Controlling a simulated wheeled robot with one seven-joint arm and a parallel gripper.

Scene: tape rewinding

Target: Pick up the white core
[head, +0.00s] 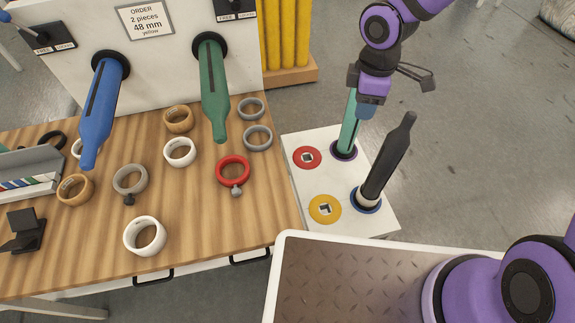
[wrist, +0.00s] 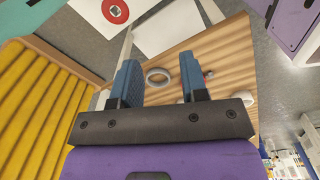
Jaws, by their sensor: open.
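White ring-shaped cores lie on the wooden table: one in the middle (head: 180,152), one near the front edge (head: 145,236), and one partly hidden behind the blue spindle (head: 77,149). Which one is meant, I cannot tell. My gripper (head: 366,110) is high to the right of the table, over the white stand, close to the teal post (head: 349,130); whether they touch is unclear. In the wrist view its two blue-grey fingers (wrist: 160,64) are apart with nothing held.
The white stand (head: 312,221) carries a black post (head: 388,160), a red disc (head: 307,157) and a yellow disc (head: 325,209). Blue (head: 101,105) and green (head: 214,95) spindles project over the table (head: 205,225). Brown, grey and red rings surround the cores.

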